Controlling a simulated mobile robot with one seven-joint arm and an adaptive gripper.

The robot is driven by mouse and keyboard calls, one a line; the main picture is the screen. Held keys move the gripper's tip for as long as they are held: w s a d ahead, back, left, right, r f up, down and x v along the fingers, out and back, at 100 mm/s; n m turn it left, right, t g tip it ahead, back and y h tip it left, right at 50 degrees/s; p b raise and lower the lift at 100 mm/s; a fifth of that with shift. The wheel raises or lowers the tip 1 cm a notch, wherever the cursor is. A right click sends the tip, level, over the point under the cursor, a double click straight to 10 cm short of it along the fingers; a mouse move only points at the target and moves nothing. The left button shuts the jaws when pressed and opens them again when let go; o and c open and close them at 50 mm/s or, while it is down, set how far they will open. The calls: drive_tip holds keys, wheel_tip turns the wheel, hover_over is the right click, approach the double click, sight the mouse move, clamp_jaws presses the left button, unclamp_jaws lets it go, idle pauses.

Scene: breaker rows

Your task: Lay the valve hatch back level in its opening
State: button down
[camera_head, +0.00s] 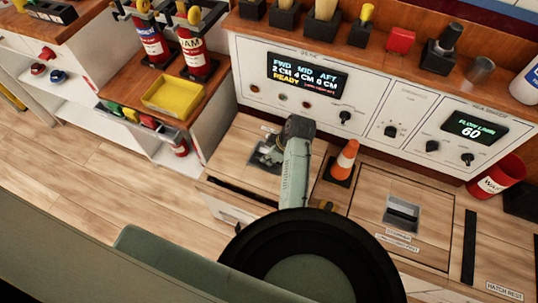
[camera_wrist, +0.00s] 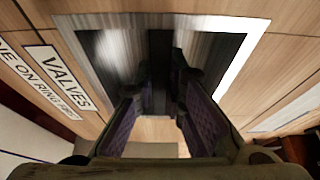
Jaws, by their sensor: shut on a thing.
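The valve hatch (camera_head: 237,160) is a light wood panel in the counter, left of centre in the head view. A metal-lined recess (camera_wrist: 110,55) with a dark bar across it is set in the hatch, beside a VALVES label (camera_wrist: 67,72) in the wrist view. My gripper (camera_head: 268,156) is down at this recess, and its two dark pads (camera_wrist: 160,95) are closed on the handle bar. A dark strip (camera_head: 240,193) runs along the hatch's near side. My arm hides the right part, so I cannot tell whether the hatch lies fully level.
An orange cone (camera_head: 344,160) stands close to the right of my arm. A second hatch (camera_head: 375,215) with a metal recess lies further right, near a HATCH REST label (camera_head: 504,291). The control panel (camera_head: 370,95) rises behind. A yellow tray (camera_head: 172,97) sits at left.

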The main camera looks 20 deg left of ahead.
drive_tip(key=shift+w+f, duration=0.1)
drive_tip(key=shift+f, duration=0.45)
drive_tip(key=shift+f, duration=0.4)
idle(0.7)
drive_tip(key=shift+f+b, duration=1.4)
drive_tip(key=shift+f, duration=0.55)
drive_tip(key=c, duration=1.9)
unclamp_jaws()
drive_tip(key=shift+r, duration=0.1)
drive_tip(key=o, duration=0.3)
drive_tip(key=shift+f, duration=0.2)
drive_tip(key=v, duration=1.2)
drive_tip(key=shift+r, duration=0.15)
